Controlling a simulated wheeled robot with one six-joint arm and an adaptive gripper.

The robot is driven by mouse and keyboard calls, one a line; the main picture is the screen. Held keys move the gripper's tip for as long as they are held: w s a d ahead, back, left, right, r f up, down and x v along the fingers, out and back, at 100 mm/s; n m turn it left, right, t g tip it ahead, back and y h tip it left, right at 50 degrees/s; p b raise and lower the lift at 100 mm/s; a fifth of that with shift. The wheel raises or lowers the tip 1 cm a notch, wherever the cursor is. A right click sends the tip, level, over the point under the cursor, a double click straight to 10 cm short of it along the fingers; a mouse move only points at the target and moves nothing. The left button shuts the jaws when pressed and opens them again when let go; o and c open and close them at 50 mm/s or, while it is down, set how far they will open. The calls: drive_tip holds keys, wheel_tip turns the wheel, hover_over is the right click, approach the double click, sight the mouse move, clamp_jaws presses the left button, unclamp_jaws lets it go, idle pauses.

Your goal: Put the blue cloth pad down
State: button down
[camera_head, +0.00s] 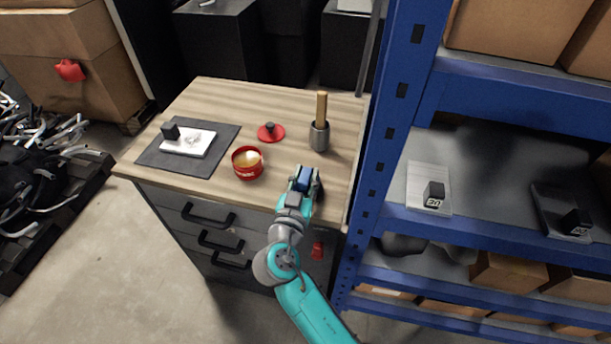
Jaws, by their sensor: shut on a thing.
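My gripper (305,180) is over the front right part of the wooden-topped cabinet. It is shut on the blue cloth pad (305,174), a small dark blue piece that shows between the fingers. The fingers and arm hide part of the pad. I cannot tell whether the pad touches the wooden top (220,98) or hangs just above it.
Left of my gripper stands a red tin (247,163) with tan contents. Behind are a red lid (271,132) with a black knob and a grey cup (319,137) holding a wooden handle. A dark mat (222,146) bears a white plate (189,143). A blue rack (391,110) stands close right.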

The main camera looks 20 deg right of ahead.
drive_tip(key=shift+f, duration=0.15)
drive_tip(key=c, duration=0.9)
unclamp_jaws()
drive_tip(key=shift+o, duration=0.2)
drive_tip(key=shift+s+a, duration=0.15)
drive_tip(key=v, duration=1.1)
drive_tip(key=shift+s+a, duration=0.15)
drive_tip(key=shift+s, duration=0.15)
